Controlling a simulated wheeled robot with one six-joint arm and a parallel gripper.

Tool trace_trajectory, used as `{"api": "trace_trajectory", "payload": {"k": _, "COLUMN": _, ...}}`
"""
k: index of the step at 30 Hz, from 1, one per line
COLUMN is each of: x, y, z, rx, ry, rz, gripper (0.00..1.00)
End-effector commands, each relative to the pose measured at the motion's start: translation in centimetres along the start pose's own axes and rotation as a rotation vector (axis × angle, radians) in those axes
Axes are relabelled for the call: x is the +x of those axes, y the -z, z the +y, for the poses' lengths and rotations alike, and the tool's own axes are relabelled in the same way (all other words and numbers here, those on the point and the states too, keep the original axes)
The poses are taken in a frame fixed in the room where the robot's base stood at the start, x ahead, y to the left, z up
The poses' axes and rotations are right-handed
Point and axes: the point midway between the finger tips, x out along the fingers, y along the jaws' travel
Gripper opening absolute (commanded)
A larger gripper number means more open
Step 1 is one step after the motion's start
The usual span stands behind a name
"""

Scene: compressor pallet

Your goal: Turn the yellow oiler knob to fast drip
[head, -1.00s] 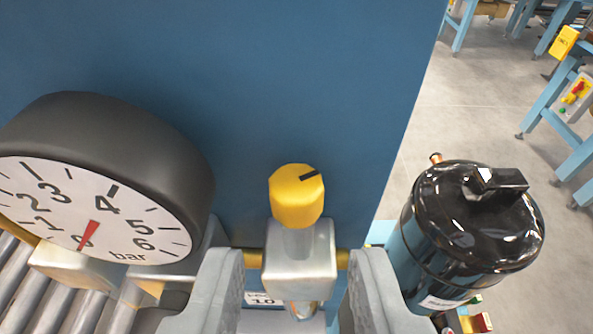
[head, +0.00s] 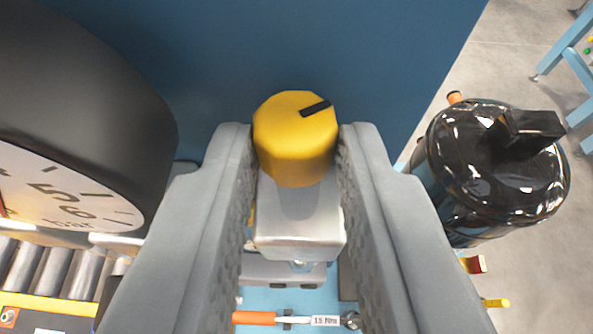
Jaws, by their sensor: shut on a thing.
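The yellow oiler knob (head: 293,142) sits on top of a silver metal oiler body (head: 299,215), near the middle of the head view. A black mark on the knob's top points to the upper right. My gripper (head: 296,150) has one grey finger on each side of the knob, and it is shut on the knob.
A large black pressure gauge (head: 75,110) stands close at the left. A glossy black compressor (head: 495,165) stands at the right. A blue panel (head: 290,50) rises behind the knob. A tool with an orange handle (head: 254,318) lies below, beside rollers (head: 62,268).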

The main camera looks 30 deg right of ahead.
Motion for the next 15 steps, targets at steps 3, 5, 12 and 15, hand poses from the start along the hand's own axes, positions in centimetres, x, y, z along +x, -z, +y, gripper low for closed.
{"api": "trace_trajectory", "payload": {"k": 3, "x": 0.01, "y": 0.04, "z": 0.18, "rx": -0.012, "ry": 0.033, "rz": -0.002, "gripper": 0.01}}
{"api": "trace_trajectory", "payload": {"k": 5, "x": 0.01, "y": 0.06, "z": 0.34, "rx": -0.024, "ry": 0.064, "rz": -0.004, "gripper": 0.01}}
{"api": "trace_trajectory", "payload": {"k": 12, "x": 0.11, "y": -0.01, "z": 0.76, "rx": -0.086, "ry": 0.213, "rz": -0.012, "gripper": 0.01}}
{"api": "trace_trajectory", "payload": {"k": 15, "x": 0.19, "y": -0.1, "z": 0.87, "rx": -0.108, "ry": 0.26, "rz": -0.016, "gripper": 0.01}}
